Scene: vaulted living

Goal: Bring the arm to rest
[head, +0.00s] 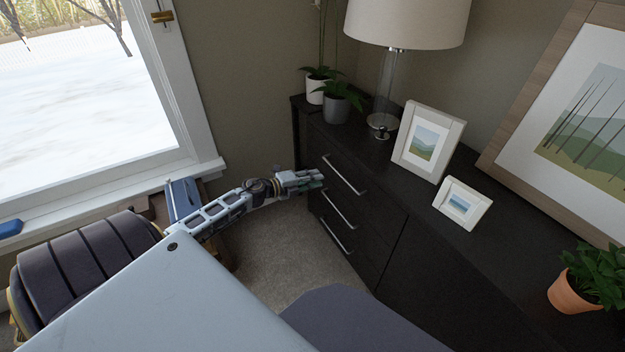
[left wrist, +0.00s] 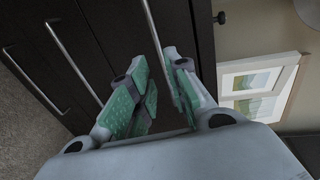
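My left gripper (head: 322,180) is in front of the dark chest's drawers in the head view, its fingers pointing right towards the drawer fronts. In the left wrist view its green-padded fingers (left wrist: 155,60) stand a little apart, with a narrow gap and no object seen held between them. A drawer handle (left wrist: 150,22) runs down behind the fingertips there; I cannot tell whether they touch it. The left arm (head: 215,212) reaches out from the left, beside the window. My right gripper is not in view.
The dark chest (head: 385,235) has several drawers with bar handles, all looking shut. On top are a lamp (head: 385,95), potted plants (head: 342,108), a larger frame (head: 428,142), a smaller frame (head: 462,204) and a terracotta pot (head: 572,293). Carpet (head: 300,255) shows below the arm.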

